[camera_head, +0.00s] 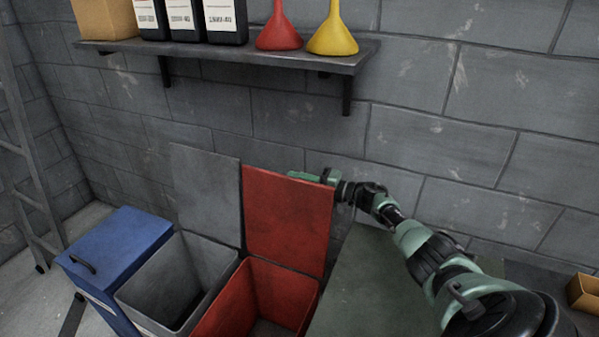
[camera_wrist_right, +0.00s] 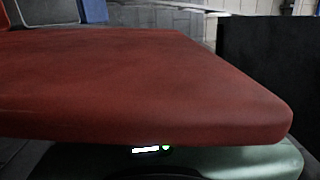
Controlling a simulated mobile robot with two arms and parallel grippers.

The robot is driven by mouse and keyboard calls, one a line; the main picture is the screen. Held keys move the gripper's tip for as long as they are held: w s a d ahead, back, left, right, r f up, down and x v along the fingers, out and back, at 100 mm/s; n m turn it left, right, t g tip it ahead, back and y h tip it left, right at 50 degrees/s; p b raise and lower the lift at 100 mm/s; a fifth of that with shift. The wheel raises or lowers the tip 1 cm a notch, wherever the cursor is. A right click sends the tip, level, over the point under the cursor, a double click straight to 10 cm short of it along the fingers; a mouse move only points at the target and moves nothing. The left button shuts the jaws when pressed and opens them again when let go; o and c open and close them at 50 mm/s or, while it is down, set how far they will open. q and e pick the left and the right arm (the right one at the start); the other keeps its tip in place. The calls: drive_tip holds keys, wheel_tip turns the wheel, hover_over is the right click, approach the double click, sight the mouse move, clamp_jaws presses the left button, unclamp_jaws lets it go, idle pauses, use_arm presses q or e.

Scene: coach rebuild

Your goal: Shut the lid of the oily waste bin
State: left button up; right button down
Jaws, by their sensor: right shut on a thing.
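The red bin (camera_head: 262,296) stands open, and its red lid (camera_head: 287,222) is raised upright at the back against the wall. No label showing oily waste can be read. My right gripper (camera_head: 322,178) is at the upper right corner of the red lid and shut on its edge. In the right wrist view the red lid (camera_wrist_right: 140,85) fills the middle, with a green finger (camera_wrist_right: 245,160) of my right gripper partly hidden below it. My left gripper is not in view.
A grey bin (camera_head: 150,296) with its lid (camera_head: 207,190) raised stands left of the red one. A blue bin (camera_head: 120,245) is closed at the far left. A shelf (camera_head: 215,52) with bottles and funnels (camera_head: 335,35) hangs above. A ladder (camera_head: 22,150) leans at left.

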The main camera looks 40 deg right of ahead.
drive_tip(key=s+a+n+p, duration=0.2)
drive_tip(key=s+a+p, duration=0.2)
drive_tip(key=a+p, duration=0.3)
drive_tip(key=s+a+n+p, duration=0.3)
drive_tip(key=s+a+p, duration=0.1)
drive_tip(key=a+p, duration=0.3)
drive_tip(key=shift+a+f, duration=0.25)
drive_tip(key=shift+a, duration=0.4)
